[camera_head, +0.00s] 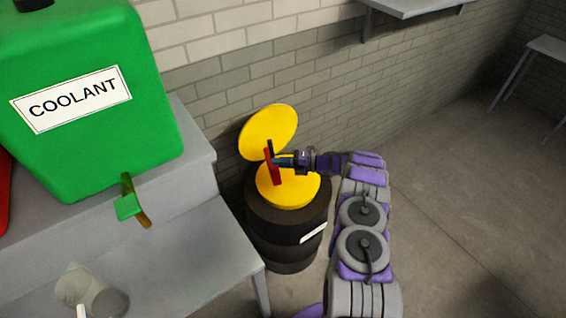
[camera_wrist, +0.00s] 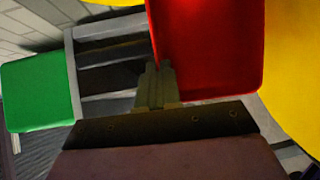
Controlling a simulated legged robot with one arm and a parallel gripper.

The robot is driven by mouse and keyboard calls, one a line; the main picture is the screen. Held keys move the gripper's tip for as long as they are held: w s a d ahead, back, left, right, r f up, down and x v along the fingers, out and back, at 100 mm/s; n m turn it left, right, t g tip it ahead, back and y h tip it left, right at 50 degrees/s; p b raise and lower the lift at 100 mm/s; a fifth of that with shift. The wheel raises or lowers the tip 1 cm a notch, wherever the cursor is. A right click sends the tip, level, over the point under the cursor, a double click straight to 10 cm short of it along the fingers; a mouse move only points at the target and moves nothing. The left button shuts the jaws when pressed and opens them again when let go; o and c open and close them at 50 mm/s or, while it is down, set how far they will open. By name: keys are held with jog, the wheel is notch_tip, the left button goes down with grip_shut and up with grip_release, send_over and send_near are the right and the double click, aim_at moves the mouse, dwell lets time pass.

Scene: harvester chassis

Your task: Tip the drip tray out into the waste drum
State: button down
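The red drip tray (camera_head: 272,165) is on edge, nearly vertical, above the yellow top (camera_head: 290,190) of the dark waste drum (camera_head: 272,222). The drum's round yellow lid (camera_head: 268,130) stands raised behind it. My gripper (camera_head: 281,160) comes in from the right and appears shut on the tray's edge. In the wrist view the tray (camera_wrist: 208,45) fills the upper middle, with my gripper's fingers (camera_wrist: 155,85) against its lower left edge. Yellow drum surface (camera_wrist: 297,60) shows at the right. I cannot see whether any liquid is in the tray or falling.
A green COOLANT tank (camera_head: 95,110) with a green tap (camera_head: 129,206) stands on a grey stepped bench (camera_head: 190,245) at left. A pale cup-like object (camera_head: 88,288) is on the bench's lower level. A brick wall is behind the drum. The floor (camera_head: 460,210) at right is clear.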

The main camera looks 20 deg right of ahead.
jog(key=a+h+p, duration=0.2)
jog(key=a+n+g+h+p, duration=0.1)
jog(key=a+h+p, duration=0.1)
jog(key=shift+a+r+n+h+p, duration=0.1)
jog(key=shift+a+n+h+p, duration=0.1)
jog(key=shift+n+h+p, duration=0.15)
jog(key=a+f+n+g+h+p, duration=0.1)
jog(key=a+f+h+p, duration=0.3)
jog(key=p, duration=1.2)
notch_tip(320, 180, down, 4)
jog(key=n+h, duration=0.1)
jog(key=h, duration=0.5)
jog(key=shift+a+r+h, duration=0.15)
jog(key=shift+a+h, duration=0.1)
jog(key=shift+h, duration=0.1)
